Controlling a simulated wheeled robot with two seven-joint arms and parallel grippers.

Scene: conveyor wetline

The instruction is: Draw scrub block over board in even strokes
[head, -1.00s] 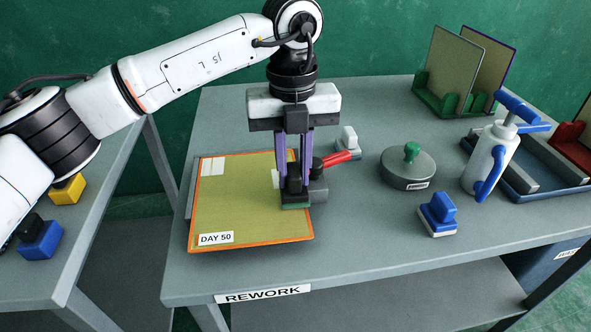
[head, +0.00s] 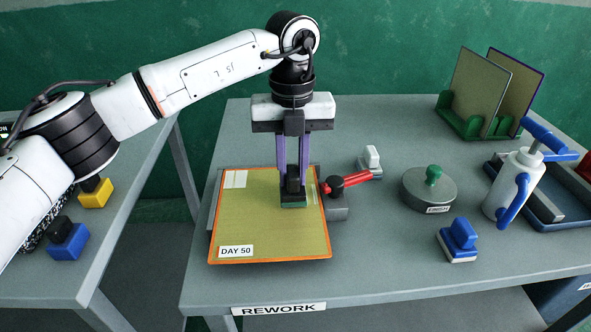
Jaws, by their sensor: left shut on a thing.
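The board (head: 285,232) is yellow-green with an orange edge and a "DAY 50" label at its near left corner. It lies on the rework table, against a grey clamp (head: 338,207) with a red handle at its right side. My left gripper (head: 292,182) points down over the right half of the board. Its purple fingers are shut on the scrub block (head: 293,199), a dark block with a green underside. The block appears to touch the board; the fingers partly hide it. My right gripper is not in view.
A blue-and-white block (head: 459,241), a grey round lid with a green knob (head: 430,188), a small white-handled block (head: 371,161) and a white pump bottle (head: 513,186) stand to the right. A green rack (head: 470,122) holds boards behind. The table's front strip is clear.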

